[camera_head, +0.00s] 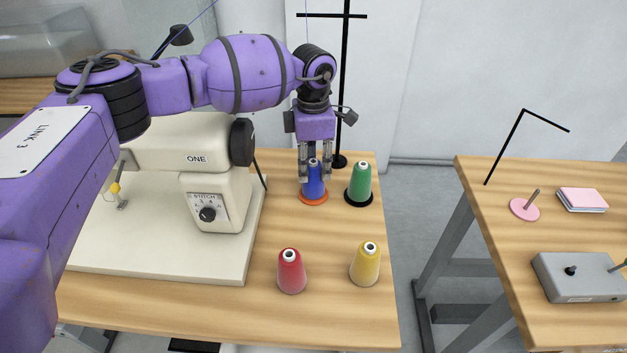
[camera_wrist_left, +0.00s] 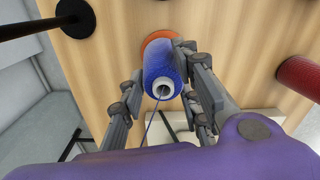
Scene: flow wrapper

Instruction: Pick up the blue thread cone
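The blue thread cone (camera_head: 314,183) stands upright on an orange disc (camera_head: 314,199) at the back of the table, right of the sewing machine. My left gripper (camera_head: 314,177) points down over it, with its fingers on either side of the cone. In the left wrist view, the blue cone (camera_wrist_left: 165,62) is between the fingers of the gripper (camera_wrist_left: 162,66). The right-hand finger looks very close to its side; contact on both sides is not clear. A blue thread runs from the cone's top. My right gripper is in neither view.
A green cone (camera_head: 359,183) on a black disc stands close to the right. A black thread stand (camera_head: 341,120) rises behind. Red (camera_head: 291,271) and yellow (camera_head: 366,264) cones stand in front. The sewing machine (camera_head: 190,170) is left. A second table (camera_head: 490,215) is right, across a gap.

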